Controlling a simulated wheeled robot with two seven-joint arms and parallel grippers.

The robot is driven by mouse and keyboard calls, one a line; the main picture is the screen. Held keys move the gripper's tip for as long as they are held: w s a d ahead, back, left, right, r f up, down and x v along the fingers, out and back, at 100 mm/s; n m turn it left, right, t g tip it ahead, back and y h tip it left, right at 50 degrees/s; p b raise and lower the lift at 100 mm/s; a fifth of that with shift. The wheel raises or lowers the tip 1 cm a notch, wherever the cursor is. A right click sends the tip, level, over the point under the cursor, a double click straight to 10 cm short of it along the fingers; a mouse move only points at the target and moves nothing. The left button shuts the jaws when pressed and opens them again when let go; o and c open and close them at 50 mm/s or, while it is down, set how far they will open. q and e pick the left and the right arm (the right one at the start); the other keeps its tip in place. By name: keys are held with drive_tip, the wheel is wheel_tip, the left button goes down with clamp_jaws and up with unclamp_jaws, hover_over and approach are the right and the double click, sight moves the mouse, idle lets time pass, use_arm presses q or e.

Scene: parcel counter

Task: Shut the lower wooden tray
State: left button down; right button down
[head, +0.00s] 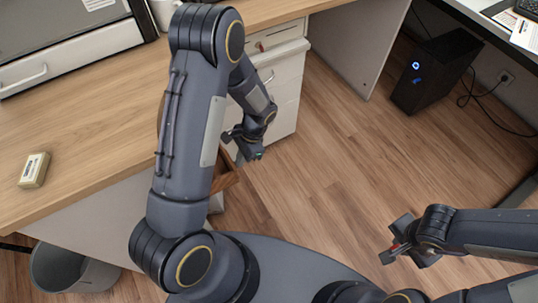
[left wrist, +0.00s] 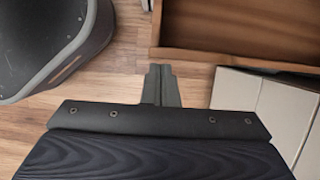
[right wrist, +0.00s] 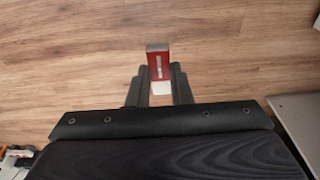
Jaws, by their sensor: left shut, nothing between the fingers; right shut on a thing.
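A wooden tray (head: 229,180) sticks out beside the desk in the head view, mostly hidden behind my left arm. In the left wrist view the tray (left wrist: 235,60) is at the upper right, and I look into its empty-looking inside, so it stands open. I cannot tell how far. My right gripper (head: 392,252) is shut on a small red and white block (right wrist: 159,66), away from the tray over the floor.
A white drawer cabinet (head: 283,85) stands behind my left gripper. Pale panels (left wrist: 262,95) lie below the tray. The desk (head: 85,120) holds a small yellowish block (head: 34,170). A grey bin (head: 60,270) is at the lower left. The floor in the middle is clear.

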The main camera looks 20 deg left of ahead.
use_arm(q)
drive_tip(key=s+a, duration=0.8)
drive_tip(key=s, duration=0.1)
drive_tip(key=shift+s+a, duration=0.15)
drive_tip(key=shift+s, duration=0.2)
